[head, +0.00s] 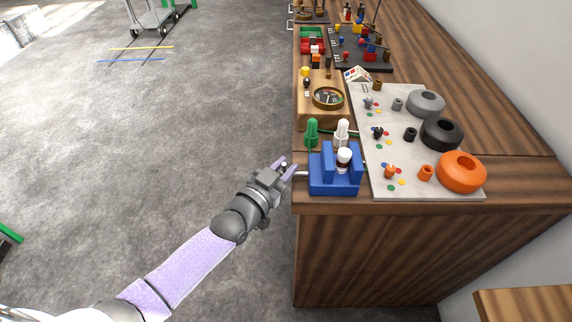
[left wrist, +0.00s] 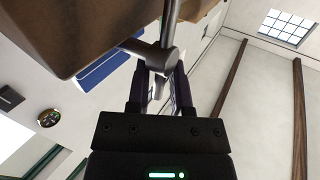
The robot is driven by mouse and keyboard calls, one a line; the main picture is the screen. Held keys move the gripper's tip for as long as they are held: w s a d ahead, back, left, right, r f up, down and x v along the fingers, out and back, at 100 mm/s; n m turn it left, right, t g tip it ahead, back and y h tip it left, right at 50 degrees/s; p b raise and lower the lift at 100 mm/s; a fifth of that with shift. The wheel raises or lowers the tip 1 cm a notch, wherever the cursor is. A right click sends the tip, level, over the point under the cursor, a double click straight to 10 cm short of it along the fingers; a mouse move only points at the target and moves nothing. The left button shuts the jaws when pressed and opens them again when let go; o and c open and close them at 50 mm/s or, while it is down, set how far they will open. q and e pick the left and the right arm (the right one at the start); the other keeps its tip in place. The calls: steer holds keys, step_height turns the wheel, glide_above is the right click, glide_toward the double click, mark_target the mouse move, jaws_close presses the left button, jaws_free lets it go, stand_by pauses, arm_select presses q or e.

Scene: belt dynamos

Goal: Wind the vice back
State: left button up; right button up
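The blue vice (head: 335,176) stands at the near left corner of the bench, with a white cylindrical piece with a dark band (head: 344,160) between its jaws. Its grey screw sticks out leftward past the bench edge. In the left wrist view the screw's round end and cross bar (left wrist: 157,54) show close up. My left gripper (head: 286,168) is at the screw's outer end. Its fingers (left wrist: 160,90) are apart, one on each side of the bar's lower end, with gaps visible. My right gripper is in neither view.
Green (head: 312,132) and white (head: 342,130) bottle-like pieces stand behind the vice. A grey board (head: 408,150) with orange, black and grey rings lies to its right. A wooden block with a round gauge (head: 328,97) is farther back.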

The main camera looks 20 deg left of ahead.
arm_select(q)
jaws_close()
steer(key=shift+r+n+g+p, duration=0.15)
steer(key=shift+n+g+p, duration=0.2)
steer(key=shift+p, duration=0.5)
steer(key=g+p, duration=0.1)
steer(key=n+g+p, duration=0.1)
steer(key=p, duration=0.1)
steer(key=shift+w+a, duration=0.1)
steer(key=shift+w, duration=0.1)
steer(key=shift+w+n+g+y+p, duration=0.2)
steer(key=shift+n+g+y+p, duration=0.15)
steer(key=shift+g+p, duration=0.45)
steer(key=shift+w+a+f+n+g, duration=0.1)
steer(key=shift+f+n+g, duration=0.15)
steer(key=shift+g, duration=0.35)
steer(key=shift+f+n+g, duration=0.2)
steer(key=shift+n+g, duration=0.05)
steer(key=shift+g, duration=0.3)
